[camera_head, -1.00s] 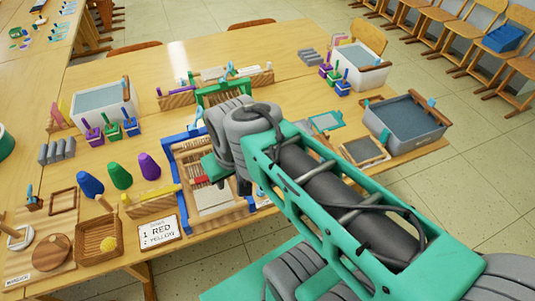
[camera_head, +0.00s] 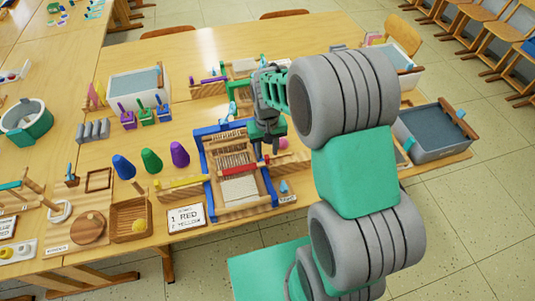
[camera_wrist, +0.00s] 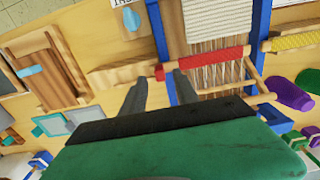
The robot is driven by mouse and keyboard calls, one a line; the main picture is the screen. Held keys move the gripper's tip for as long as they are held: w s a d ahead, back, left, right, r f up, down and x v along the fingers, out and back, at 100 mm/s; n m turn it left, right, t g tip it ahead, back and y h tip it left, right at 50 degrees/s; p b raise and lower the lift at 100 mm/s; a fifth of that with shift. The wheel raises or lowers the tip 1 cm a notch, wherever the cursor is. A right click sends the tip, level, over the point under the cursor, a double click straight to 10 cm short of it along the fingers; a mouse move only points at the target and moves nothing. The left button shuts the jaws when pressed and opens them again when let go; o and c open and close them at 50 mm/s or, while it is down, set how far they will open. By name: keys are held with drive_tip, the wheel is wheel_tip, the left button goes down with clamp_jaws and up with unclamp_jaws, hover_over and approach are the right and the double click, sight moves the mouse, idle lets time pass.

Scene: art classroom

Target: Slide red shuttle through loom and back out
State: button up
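The loom (camera_head: 208,183) has a blue frame, pale threads and a woven white strip. The red shuttle (camera_head: 245,168) lies across it, over the threads. In the wrist view the red shuttle (camera_wrist: 210,61) crosses the threads, and its left end reaches the blue side bar (camera_wrist: 160,35) and pokes slightly past it. My gripper (camera_head: 267,146) is above the loom's right side, near that end. In the wrist view my gripper (camera_wrist: 155,88) has its two fingers apart with nothing gripped between them. The shuttle end is just beyond the fingertips.
A yellow shuttle (camera_head: 180,182) lies left of the loom. A card reading 1 RED, 2 YELLOW (camera_head: 186,217) stands in front. Blue, green and purple cones (camera_head: 151,160) stand to the left. A grey tub (camera_head: 432,147) is at the right.

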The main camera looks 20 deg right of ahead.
sight(267, 157)
drive_tip(key=shift+f, duration=1.9)
clamp_jaws()
